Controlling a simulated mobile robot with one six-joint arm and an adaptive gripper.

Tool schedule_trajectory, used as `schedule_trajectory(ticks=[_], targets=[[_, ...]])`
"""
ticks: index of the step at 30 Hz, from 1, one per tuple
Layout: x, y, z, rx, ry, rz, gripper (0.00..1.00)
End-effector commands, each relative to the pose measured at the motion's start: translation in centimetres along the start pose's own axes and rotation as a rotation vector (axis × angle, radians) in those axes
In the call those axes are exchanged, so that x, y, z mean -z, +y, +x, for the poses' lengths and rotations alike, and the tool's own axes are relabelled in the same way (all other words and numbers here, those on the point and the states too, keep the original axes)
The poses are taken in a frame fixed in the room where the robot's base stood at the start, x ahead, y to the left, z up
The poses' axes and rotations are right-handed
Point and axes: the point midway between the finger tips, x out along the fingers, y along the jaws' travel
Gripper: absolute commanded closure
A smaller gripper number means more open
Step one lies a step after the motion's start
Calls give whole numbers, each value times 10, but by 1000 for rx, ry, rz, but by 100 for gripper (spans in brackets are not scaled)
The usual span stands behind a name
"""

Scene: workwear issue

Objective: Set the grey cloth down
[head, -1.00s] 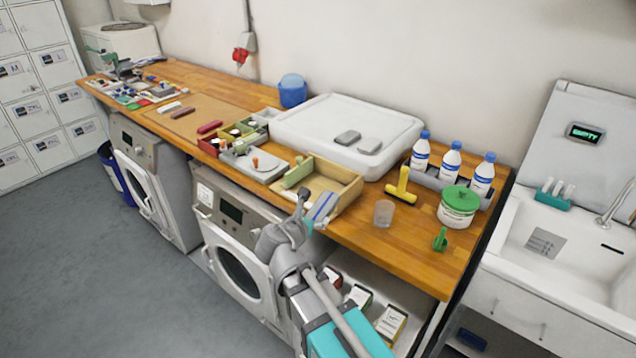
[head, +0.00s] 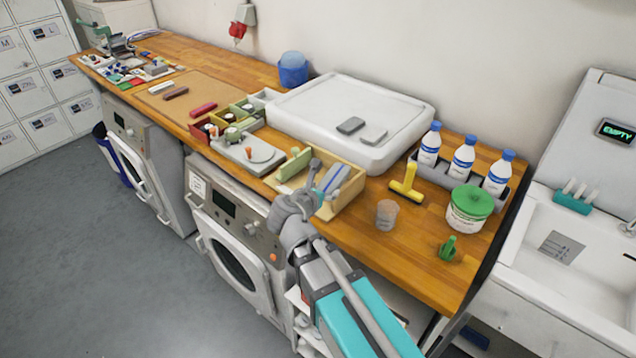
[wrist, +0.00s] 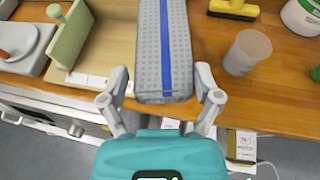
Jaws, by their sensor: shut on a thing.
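The grey cloth (wrist: 150,50) is a folded, dotted strip with a blue stripe down its length. My gripper (wrist: 160,88) is shut on its near end, one finger on each side. In the head view the cloth (head: 334,178) shows beyond my gripper (head: 318,186), over the light wooden tray (head: 352,189) at the counter's front edge. A green upright block (head: 295,164) stands in the tray's left part. The cloth hides part of the tray floor, and I cannot tell whether it touches the tray.
A clear cup (head: 386,214) and a yellow-handled tool (head: 406,184) stand right of the tray. A white tub with a green lid (head: 470,208) and several bottles (head: 463,158) are farther right. A large white tray (head: 345,105) lies behind. Bare counter (head: 410,245) shows at front right.

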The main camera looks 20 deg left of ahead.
Motion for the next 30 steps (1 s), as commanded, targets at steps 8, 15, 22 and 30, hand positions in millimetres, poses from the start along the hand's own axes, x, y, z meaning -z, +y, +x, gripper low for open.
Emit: schedule_trajectory(ticks=[8,15,22,30], targets=[[2,5,-4,-10,0,-4,65],[0,18,-3,-1,2,-1,65],[-4,60,0,40,6,14,65],[-7,127,-3,117,7,46,65]])
